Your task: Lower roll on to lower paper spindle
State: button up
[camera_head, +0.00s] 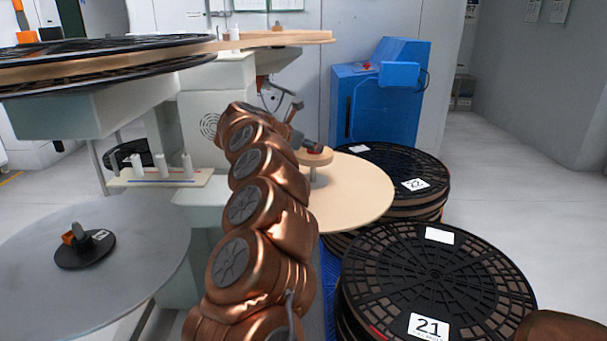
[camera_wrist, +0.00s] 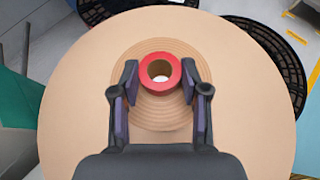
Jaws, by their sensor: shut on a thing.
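My gripper (camera_wrist: 160,95) is shut on the red core (camera_wrist: 160,72) of a small tan roll (camera_wrist: 160,122), with one dark finger on each side. The core stands upright and its hole is open towards the wrist camera, with something pale inside. In the head view the small roll (camera_head: 316,158) is level above a wide tan disc (camera_head: 355,200), with a gap between them. A short grey post, the lower paper spindle (camera_head: 313,178), shows in this gap under the roll. I cannot tell whether its tip is inside the core. My gripper (camera_head: 313,147) is partly hidden by my arm.
Stacked black reels, one labelled 21 (camera_head: 437,283) and others behind it (camera_head: 385,175), stand close to the right of the tan disc. A grey disc (camera_head: 60,285) with a black hub is at left. A large upper reel (camera_head: 100,65) overhangs the left. A blue machine (camera_head: 380,105) stands behind.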

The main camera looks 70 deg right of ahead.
notch_tip(320, 180, down, 7)
jog(key=shift+f+b, duration=0.2)
jog(key=shift+b, duration=0.65)
jog(key=o, duration=1.2)
jog(key=shift+o, duration=0.2)
jog(key=p+v, duration=0.1)
jog(key=v, duration=1.1)
